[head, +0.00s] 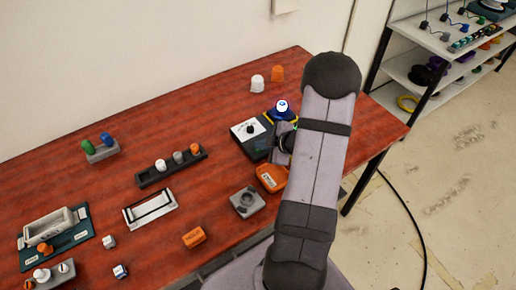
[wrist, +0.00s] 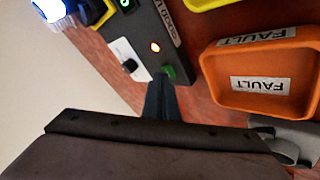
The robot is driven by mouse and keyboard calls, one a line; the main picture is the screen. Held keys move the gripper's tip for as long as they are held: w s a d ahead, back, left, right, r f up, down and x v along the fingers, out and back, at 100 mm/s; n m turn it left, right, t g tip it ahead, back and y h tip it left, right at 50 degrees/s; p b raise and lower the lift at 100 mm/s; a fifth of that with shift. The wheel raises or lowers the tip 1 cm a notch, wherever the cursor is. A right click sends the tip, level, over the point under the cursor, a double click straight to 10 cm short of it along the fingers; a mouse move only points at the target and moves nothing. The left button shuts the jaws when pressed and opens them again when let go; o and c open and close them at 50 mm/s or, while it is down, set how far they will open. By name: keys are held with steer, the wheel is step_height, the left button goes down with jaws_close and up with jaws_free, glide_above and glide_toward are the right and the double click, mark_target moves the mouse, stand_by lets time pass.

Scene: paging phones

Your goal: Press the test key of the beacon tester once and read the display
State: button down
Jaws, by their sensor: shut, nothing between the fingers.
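The beacon tester (head: 250,131) is a black box with a white dial plate and black knob, at the right of the table. In the wrist view the tester (wrist: 150,22) shows a lit orange lamp (wrist: 155,47), a lit green ring (wrist: 125,3), and a strip whose readable part says "GOOD U". A green key (wrist: 169,72) sits at its near edge. My gripper (wrist: 163,84) is shut and empty, its fingertips right at the green key; I cannot tell whether they touch it. A bright lit beacon (head: 282,106) stands in a blue base behind the tester.
An orange tray marked FAULT (wrist: 260,107) lies close to the right of my fingers; it also shows in the head view (head: 271,178). A grey square fixture (head: 246,201) is in front. White and orange caps (head: 257,82) stand behind.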

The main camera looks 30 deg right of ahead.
steer(key=shift+r, duration=0.15)
steer(key=shift+r+p, duration=0.75)
steer(key=shift+p, duration=0.15)
steer(key=shift+r, duration=0.1)
step_height(320, 180, up, 5)
steer(key=p, duration=0.5)
stand_by(0.8)
steer(key=s+a+r+m+g+h+b, duration=0.1)
steer(key=s+a+r+m+g, duration=0.2)
steer(key=s+a, duration=0.6)
steer(key=s+a+r+m+g+h, duration=0.1)
steer(key=s+a+r+m+g, duration=0.3)
steer(key=s+a+m+g, duration=0.2)
steer(key=s+a+m, duration=0.2)
steer(key=s+a, duration=0.2)
steer(key=a, duration=0.1)
steer(key=shift+s+a+r+b, duration=0.15)
steer(key=shift+a+r+b, duration=0.05)
steer(key=shift+a+b, duration=0.2)
